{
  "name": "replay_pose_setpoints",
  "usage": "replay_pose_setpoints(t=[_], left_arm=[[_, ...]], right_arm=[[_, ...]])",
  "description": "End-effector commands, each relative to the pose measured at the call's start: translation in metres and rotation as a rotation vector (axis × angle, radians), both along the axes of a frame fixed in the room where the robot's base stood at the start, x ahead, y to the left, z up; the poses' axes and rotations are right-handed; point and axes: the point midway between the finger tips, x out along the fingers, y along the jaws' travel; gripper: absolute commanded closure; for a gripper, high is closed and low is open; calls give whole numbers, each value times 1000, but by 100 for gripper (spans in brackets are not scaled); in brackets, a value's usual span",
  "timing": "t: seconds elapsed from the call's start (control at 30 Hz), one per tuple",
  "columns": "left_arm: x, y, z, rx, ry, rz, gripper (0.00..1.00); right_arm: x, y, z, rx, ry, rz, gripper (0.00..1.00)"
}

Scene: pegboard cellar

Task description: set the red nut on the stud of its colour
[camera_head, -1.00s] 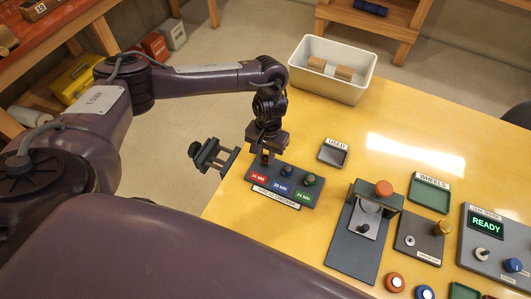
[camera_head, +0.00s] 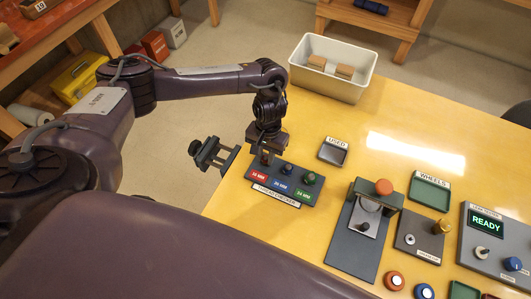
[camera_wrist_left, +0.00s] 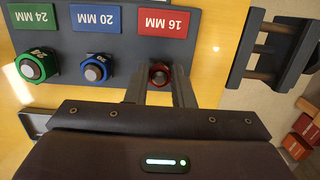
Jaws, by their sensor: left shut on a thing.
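The thread checker block (camera_head: 283,200) lies near the table's left edge, with red 16 MM, blue 20 MM and green 24 MM labels. My left gripper (camera_head: 267,160) points down over its red end. In the left wrist view its two fingers (camera_wrist_left: 160,88) are shut on the red nut (camera_wrist_left: 159,75), in line with the 16 MM label (camera_wrist_left: 163,22). The head view hides most of the nut. I cannot tell whether it is around the red stud or above it. The blue nut (camera_wrist_left: 95,69) and green nut (camera_wrist_left: 37,66) sit on their own studs. My right gripper is not in view.
A grey clamp (camera_head: 213,156) sticks out at the table's left edge, close to my left gripper. A small USED tray (camera_head: 333,153) and a white bin (camera_head: 333,70) stand beyond the block. A press-like fixture (camera_head: 365,223) stands to its right.

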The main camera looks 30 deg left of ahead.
Motion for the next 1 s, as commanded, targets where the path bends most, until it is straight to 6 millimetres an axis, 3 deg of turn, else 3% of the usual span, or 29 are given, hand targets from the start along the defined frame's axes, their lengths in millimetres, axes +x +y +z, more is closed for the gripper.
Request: replay_pose_setpoints(t=[0.87, 0.9, 1.0], left_arm=[[0, -1, -4, 0, -1, 0, 93], [0, -1, -4, 0, -1, 0, 76], [0, 0, -4, 0, 0, 0, 63]], right_arm=[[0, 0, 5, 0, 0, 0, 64], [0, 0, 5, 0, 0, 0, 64], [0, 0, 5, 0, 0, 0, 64]])
